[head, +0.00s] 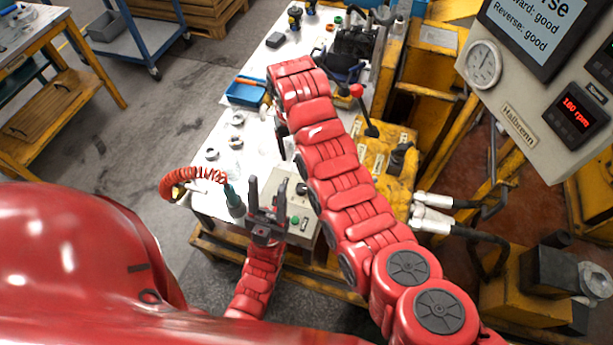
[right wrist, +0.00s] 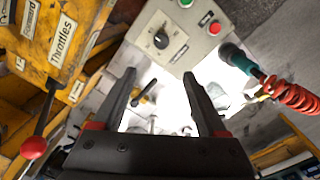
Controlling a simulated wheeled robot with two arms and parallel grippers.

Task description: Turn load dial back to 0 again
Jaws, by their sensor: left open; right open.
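A grey control box (right wrist: 185,25) in the right wrist view carries a black dial (right wrist: 160,40), a green button and a red button. The dial's markings are too small to read. In the head view the box (head: 310,228) stands at the near end of the white table, partly covered by my arms. My left gripper (head: 267,187) is open and empty in front of the box, fingers pointing up in the picture. My right gripper (right wrist: 159,76) is open and empty, with the dial beyond its fingertips. In the head view it is mostly hidden by its own arm.
A yellow throttle panel (right wrist: 65,40) with a red-knobbed lever (right wrist: 34,146) is beside the box. A red coiled hose (head: 195,176) is left of it. The readout (head: 577,113) shows 100 rpm. A blue tray (head: 246,93) and several metal rings lie on the table.

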